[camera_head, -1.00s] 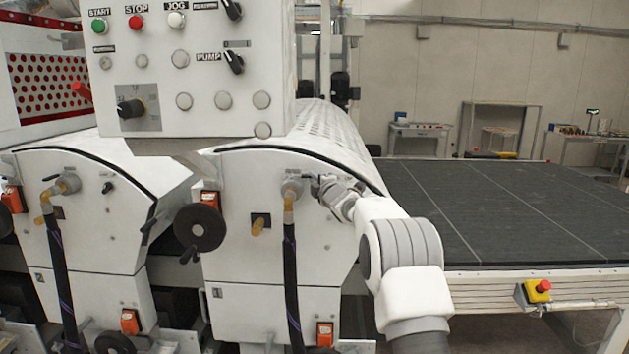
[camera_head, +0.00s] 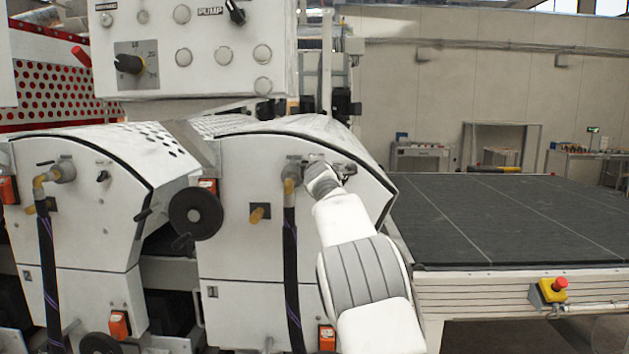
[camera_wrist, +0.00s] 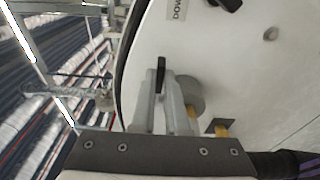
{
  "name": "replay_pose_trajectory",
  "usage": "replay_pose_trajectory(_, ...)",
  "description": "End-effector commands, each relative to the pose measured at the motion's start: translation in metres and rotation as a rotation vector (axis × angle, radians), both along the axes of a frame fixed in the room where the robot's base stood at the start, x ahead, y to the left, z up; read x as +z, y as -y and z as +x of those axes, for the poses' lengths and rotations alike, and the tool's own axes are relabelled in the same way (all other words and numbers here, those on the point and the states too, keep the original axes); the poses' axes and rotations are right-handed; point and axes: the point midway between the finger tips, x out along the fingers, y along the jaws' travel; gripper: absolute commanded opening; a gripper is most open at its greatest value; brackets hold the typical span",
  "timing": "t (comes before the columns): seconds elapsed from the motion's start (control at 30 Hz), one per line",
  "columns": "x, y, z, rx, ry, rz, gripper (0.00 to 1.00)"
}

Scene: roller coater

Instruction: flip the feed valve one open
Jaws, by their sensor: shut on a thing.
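The feed valve (camera_head: 291,172) is a grey fitting with a brass elbow and a black hose below it, on the white end panel of the right-hand roller unit. In the wrist view its grey round body (camera_wrist: 190,95) is beside my fingers. My gripper (camera_wrist: 166,85) is shut on a small black lever (camera_wrist: 161,68), whose tip stands out beyond the fingers. In the head view my gripper (camera_head: 311,164) is at the right side of the valve. My wrist hides most of the lever there, so its angle is hard to tell.
A similar valve (camera_head: 62,172) is on the left unit. A black handwheel (camera_head: 196,209) stands out between the units. The control box (camera_head: 185,50) overhangs above. A dark conveyor bed (camera_head: 500,215) with a yellow-and-red stop button (camera_head: 549,291) lies to the right.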

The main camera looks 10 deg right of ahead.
Motion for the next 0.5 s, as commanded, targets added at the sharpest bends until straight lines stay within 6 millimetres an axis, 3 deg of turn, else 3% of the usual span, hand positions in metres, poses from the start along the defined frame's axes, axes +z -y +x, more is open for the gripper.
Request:
replay_pose_trajectory(0.03,-0.0065,-0.0022,-0.0008,-0.015,0.002,-0.003,0.00)
replay_pose_trajectory(0.5,-0.0021,-0.0104,-0.0080,-0.169,0.001,-0.002,0.00)
